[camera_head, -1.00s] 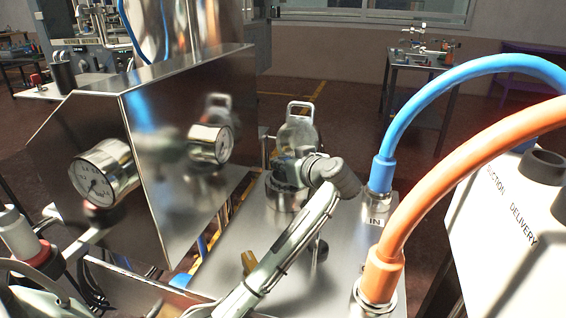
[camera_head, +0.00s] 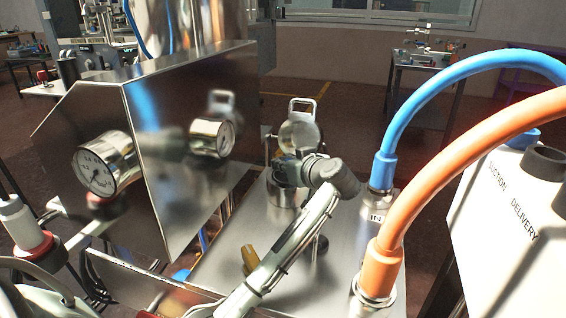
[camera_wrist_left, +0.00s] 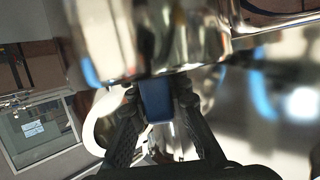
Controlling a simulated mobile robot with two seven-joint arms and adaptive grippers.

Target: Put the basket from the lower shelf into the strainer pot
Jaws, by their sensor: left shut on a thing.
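The basket (camera_head: 299,134) is a shiny metal vessel with a pale loop handle (camera_head: 303,107), standing up at the centre of the head view. My left gripper (camera_head: 283,163) is in front of its lower part. In the left wrist view the black fingers (camera_wrist_left: 157,100) are shut on a blue piece between them, close beside shiny metal and a white loop. A round metal opening or collar (camera_head: 287,192) on the steel top sits below the gripper; it looks like the strainer pot. My arm hides much of it, so I cannot tell whether the basket is inside. My right gripper is not in view.
Blue (camera_head: 452,82) and orange (camera_head: 455,165) hoses arch at the right, beside a white pump box (camera_head: 507,215). Some steel top (camera_head: 225,255) is bare.

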